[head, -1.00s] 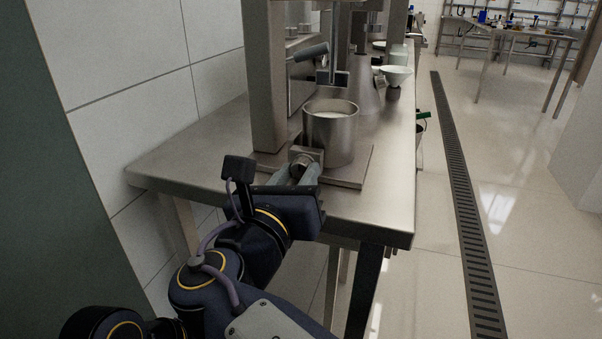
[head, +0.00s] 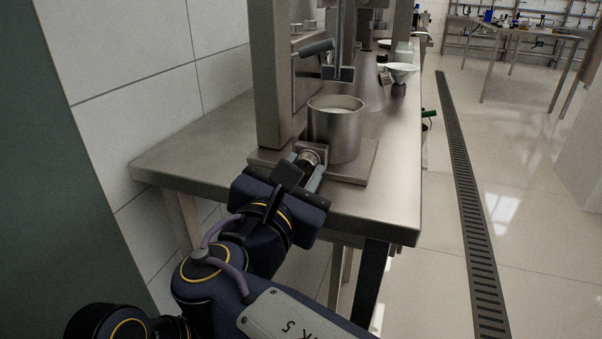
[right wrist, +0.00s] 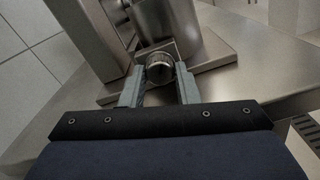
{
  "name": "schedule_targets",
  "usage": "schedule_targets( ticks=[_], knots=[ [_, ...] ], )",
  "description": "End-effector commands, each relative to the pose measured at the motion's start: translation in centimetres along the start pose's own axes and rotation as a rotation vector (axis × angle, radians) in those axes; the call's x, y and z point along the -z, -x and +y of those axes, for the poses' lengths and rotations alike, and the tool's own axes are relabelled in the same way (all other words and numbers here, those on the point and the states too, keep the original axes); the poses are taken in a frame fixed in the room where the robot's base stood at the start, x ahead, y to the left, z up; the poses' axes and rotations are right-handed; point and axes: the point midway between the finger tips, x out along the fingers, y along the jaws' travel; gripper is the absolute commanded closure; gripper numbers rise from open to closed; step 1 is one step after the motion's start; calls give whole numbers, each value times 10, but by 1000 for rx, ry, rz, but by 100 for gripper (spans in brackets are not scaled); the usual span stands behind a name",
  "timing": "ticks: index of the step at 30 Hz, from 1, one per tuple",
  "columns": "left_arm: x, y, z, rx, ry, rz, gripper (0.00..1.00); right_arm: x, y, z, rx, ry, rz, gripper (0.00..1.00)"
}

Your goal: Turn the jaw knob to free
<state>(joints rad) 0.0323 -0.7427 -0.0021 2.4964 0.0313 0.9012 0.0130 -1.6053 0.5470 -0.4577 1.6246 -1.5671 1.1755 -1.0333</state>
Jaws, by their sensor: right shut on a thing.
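The jaw knob (head: 309,158) is a round metal knob on a square block at the near side of the disc separator's base. In the right wrist view the knob (right wrist: 160,68) sits between my two grey fingers. My right gripper (head: 306,167) is shut on the knob, one finger on each side. A metal cup (head: 335,135) with pale contents stands upright on the base plate (head: 350,172), just behind the knob. My wrist hides part of the block in the head view. My left gripper is not in view.
A steel upright (head: 270,75) rises left of the cup, and a rod with a dark block (head: 338,73) hangs above it. The steel bench (head: 395,200) is bare at its front right. White tiled wall (head: 120,75) stands at the left.

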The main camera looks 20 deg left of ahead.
Motion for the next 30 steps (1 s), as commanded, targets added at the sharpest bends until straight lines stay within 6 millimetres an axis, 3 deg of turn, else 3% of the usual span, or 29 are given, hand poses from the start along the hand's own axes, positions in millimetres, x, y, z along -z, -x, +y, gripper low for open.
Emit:
schedule_targets(
  ticks=[22, 23, 27, 30],
  knots=[
    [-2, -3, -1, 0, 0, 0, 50, 1, 1, 0, -1, -103, 2, 94],
    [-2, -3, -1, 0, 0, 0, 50, 1, 1, 0, -1, -103, 2, 69],
    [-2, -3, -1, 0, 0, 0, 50, 1, 0, 0, -1, -102, 2, 51],
    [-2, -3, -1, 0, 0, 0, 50, 1, 0, 0, 0, -103, 1, 50]
  ],
)
